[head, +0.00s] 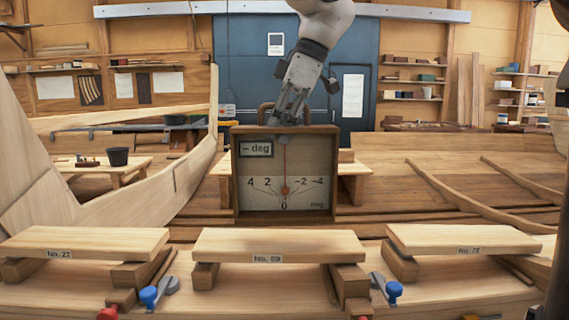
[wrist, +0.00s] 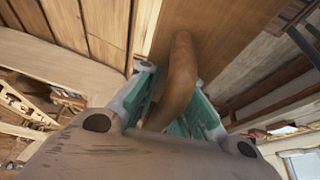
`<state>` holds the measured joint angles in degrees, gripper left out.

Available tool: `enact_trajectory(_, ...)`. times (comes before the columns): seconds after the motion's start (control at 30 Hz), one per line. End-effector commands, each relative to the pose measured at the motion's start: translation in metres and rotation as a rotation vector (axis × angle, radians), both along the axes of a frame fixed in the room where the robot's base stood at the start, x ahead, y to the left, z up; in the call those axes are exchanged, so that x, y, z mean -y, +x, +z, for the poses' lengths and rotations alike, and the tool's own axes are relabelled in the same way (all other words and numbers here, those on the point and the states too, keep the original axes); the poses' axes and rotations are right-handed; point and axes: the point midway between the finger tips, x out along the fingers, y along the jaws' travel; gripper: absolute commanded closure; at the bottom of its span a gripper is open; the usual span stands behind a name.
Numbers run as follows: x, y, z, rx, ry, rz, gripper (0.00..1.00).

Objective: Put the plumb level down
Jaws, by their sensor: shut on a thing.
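The plumb level (head: 242,185) is a square wooden box with a pale dial face, a small "– deg" window and a red needle hanging near 0. It looks upright, in the middle of the head view. My gripper (head: 287,108) comes down from above and is shut on its curved brown handle, which shows between the green finger pads in the wrist view (wrist: 181,65). The box's lower edge appears just above and behind the middle plank in the picture. I cannot tell whether it touches anything beneath.
Three labelled planks lie across blocks in front: a left plank (head: 85,241), a middle plank (head: 280,243) and a right plank (head: 460,238). Blue-handled clamps (head: 150,296) stand between them. A light wooden table (head: 352,163) is behind the level. Curved hull planking (head: 190,170) rises at left.

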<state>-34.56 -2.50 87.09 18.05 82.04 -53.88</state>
Motion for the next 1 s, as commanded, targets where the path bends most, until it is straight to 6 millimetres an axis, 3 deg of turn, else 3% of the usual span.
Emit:
enact_trajectory(0.3, 0.0, 0.0, -0.042, -0.001, 0.0, 0.0, 1.0)
enact_trajectory(0.7, 0.0, 0.0, -0.048, 0.0, 0.001, 0.001, 1.0)
enact_trajectory(0.73, 0.0, 0.0, -0.048, 0.0, 0.0, 0.0, 0.9)
enact_trajectory(0.83, 0.0, 0.0, -0.048, 0.0, 0.0, 0.0, 0.71)
enact_trajectory(1.0, 0.0, 0.0, -0.048, 0.0, 0.0, 0.0, 0.7)
